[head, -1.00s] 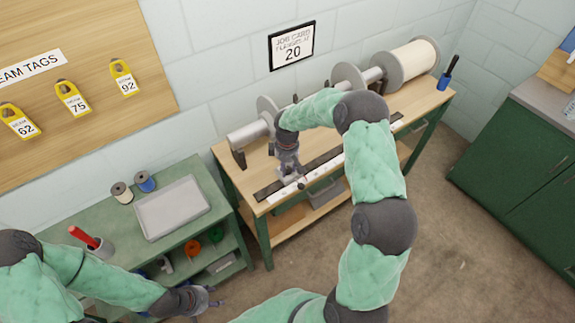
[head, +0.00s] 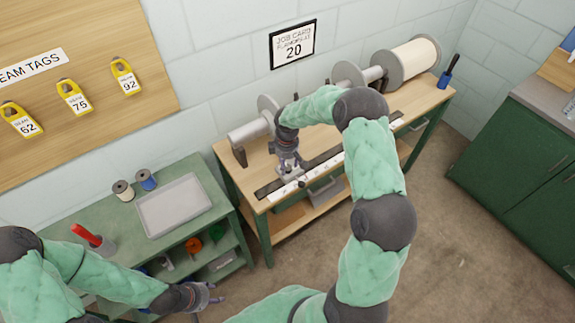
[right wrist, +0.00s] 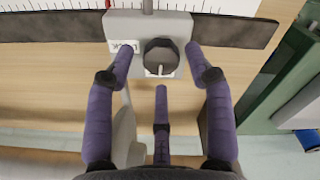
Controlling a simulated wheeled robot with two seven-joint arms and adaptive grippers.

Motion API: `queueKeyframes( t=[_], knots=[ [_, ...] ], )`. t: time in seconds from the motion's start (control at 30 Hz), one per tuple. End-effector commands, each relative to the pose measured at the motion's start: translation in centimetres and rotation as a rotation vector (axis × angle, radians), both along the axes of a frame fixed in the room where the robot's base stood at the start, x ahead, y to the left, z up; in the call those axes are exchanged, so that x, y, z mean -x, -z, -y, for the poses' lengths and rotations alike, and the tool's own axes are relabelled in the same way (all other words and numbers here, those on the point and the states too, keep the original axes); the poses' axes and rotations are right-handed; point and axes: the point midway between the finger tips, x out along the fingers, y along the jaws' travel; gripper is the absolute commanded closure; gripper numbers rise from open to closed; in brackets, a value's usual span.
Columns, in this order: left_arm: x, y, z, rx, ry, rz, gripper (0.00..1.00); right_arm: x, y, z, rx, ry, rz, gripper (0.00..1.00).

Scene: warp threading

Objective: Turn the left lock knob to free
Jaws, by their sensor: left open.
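In the right wrist view a dark round knob (right wrist: 160,55) with a white pointer mark at its lower edge sits on a light grey block (right wrist: 176,22). A partly hidden label, apparently reading LOCK, is left of it. My right gripper (right wrist: 160,66) is open, with one finger on each side of the knob and a third below it. The fingers look apart from the knob. In the head view my right gripper (head: 290,167) is over the left end of the slatted bar on the wooden bench. My left gripper (head: 206,296) is open and empty in front of the green bench.
The wooden bench (head: 228,153) carries a roller with discs and a cream spool (head: 412,59). The green bench holds a grey tray (head: 173,207), two small spools and a red-handled tool in a cup. A green cabinet (head: 520,150) stands right. The floor between is clear.

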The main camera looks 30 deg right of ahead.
Motion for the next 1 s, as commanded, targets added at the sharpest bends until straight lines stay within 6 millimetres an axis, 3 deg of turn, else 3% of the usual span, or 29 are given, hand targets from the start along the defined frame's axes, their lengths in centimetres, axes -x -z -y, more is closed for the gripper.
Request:
queueKeyframes(
  t=[0.27,0.43,1.0],
  knots=[
    [0.0,0.0,0.0,0.0,0.0,0.0,0.52,0.4,0.3,-0.1,-0.002,0.0,-0.01,0.43],
    [0.0,0.0,0.0,0.0,0.0,0.0,0.52,0.3,-0.8,-0.1,-0.001,0.0,-0.01,0.43],
    [0.0,0.0,0.0,0.0,0.0,0.0,0.52,0.3,-10.5,-0.1,-0.001,-0.002,-0.008,0.43]
  ],
)
